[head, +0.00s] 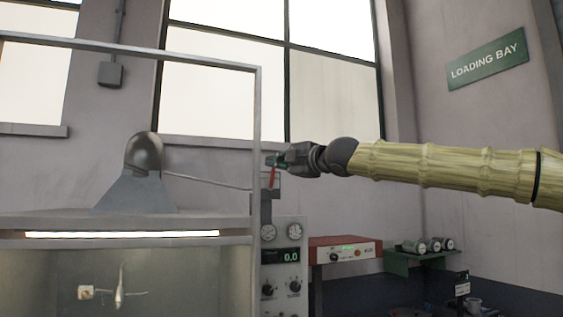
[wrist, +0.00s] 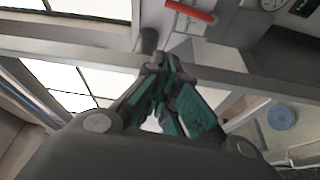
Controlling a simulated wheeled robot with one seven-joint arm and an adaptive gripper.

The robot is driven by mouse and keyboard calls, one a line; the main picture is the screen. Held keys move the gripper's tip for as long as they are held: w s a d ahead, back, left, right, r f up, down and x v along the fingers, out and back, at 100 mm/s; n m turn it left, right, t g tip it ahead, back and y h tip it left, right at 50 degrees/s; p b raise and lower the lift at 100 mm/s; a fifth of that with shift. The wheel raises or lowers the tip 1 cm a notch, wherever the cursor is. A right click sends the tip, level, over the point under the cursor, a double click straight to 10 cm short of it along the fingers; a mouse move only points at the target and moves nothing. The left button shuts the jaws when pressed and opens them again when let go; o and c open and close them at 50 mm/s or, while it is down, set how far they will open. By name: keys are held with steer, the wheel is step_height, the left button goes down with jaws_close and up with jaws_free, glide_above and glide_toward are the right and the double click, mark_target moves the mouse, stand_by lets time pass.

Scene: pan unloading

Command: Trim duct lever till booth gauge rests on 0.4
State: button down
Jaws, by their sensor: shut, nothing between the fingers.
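A red lever (head: 272,178) stands nearly upright on a grey bracket at the top of the booth's control panel. My gripper (head: 274,160) is at the lever's upper end in the head view; I cannot tell if they touch. In the wrist view the green-padded fingers of my gripper (wrist: 160,62) are shut and empty, and the red lever (wrist: 190,11) lies beyond their tips, apart in the picture. The panel has two round dials, a left one (head: 268,232) and a right one (head: 295,231); their needles are too small to read. The digital display (head: 290,256) below reads 0.0.
The booth's metal frame (head: 258,140) stands left of the lever, with a grey duct hood (head: 138,192) on its top. A small model (head: 119,293) hangs inside the booth. A red-topped box (head: 343,250) and a green shelf (head: 420,258) with cylinders stand right, below my arm.

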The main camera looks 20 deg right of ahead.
mark_target(272, 176)
steer(key=w+p, duration=0.5)
steer(key=w, duration=0.3)
steer(key=shift+w+d, duration=0.2)
steer(key=shift+d, duration=0.1)
steer(key=shift+d+f, duration=0.1)
steer(key=shift+f, duration=0.05)
stand_by(0.3)
